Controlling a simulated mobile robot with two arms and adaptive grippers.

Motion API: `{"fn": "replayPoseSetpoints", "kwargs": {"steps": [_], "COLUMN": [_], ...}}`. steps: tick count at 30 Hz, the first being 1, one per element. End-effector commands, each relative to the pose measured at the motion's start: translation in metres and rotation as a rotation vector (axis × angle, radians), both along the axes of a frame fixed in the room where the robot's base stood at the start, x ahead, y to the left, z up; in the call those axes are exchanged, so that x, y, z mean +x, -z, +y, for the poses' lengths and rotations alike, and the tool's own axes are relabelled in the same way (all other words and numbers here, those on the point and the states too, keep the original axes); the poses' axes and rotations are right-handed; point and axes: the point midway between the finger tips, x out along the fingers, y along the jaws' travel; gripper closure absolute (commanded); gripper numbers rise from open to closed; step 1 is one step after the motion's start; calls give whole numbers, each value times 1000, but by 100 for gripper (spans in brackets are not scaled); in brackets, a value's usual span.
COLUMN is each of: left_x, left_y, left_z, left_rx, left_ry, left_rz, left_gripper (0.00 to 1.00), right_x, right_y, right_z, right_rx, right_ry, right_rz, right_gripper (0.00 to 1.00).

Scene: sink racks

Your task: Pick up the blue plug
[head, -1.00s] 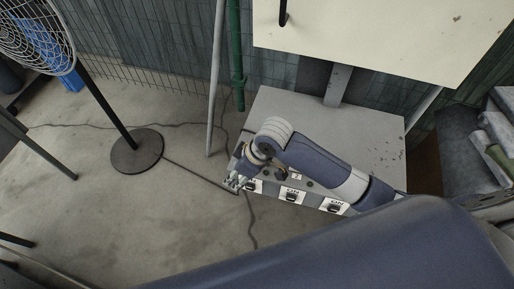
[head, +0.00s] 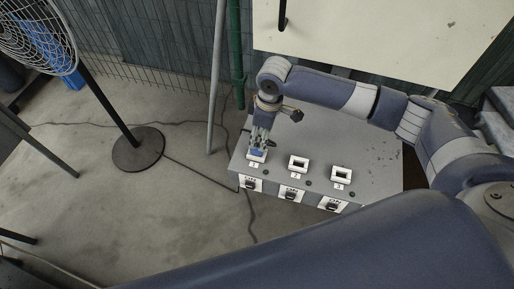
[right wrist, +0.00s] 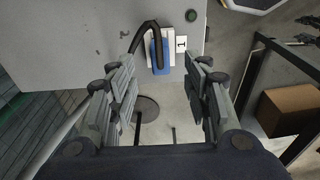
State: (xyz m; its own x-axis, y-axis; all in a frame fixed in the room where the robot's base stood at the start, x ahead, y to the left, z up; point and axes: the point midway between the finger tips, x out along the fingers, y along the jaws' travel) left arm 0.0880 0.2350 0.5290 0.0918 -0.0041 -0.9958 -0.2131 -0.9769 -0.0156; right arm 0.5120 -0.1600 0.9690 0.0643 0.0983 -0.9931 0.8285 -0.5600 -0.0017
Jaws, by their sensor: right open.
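The blue plug (right wrist: 157,50) sits in a white socket (right wrist: 168,60) marked 1 on the top of the grey box, with a black bent part rising from it. In the head view the plug (head: 258,152) is partly covered by my right gripper (head: 262,138), which points down just above it. In the right wrist view my right gripper (right wrist: 162,75) is open and empty. The plug appears between its fingers and beyond the tips. My left gripper is not in view.
The grey box (head: 375,150) has two more white sockets, marked 2 (head: 298,163) and 3 (head: 341,174), and switches on its front. A pale panel (head: 390,35) overhangs behind it. A grey pole (head: 215,90) and a fan (head: 137,150) stand left.

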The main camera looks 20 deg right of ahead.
Motion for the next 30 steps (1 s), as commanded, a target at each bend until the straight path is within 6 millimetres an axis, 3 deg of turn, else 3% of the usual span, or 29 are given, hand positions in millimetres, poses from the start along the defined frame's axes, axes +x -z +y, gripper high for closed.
{"fn": "replayPoseSetpoints", "kwargs": {"steps": [11, 19, 29, 30], "left_x": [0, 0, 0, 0], "left_y": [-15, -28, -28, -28], "left_z": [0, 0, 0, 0], "left_rx": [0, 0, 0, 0], "left_ry": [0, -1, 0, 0], "left_rz": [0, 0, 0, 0], "left_gripper": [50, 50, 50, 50], "right_x": [3, 5, 6, 6], "right_y": [33, 68, 75, 75], "right_z": [6, 10, 11, 11], "right_rx": [1, 1, 1, 1], "right_ry": [0, 0, -1, -1], "right_rz": [-1, -1, -3, -3], "right_gripper": [55, 55, 55, 62]}}
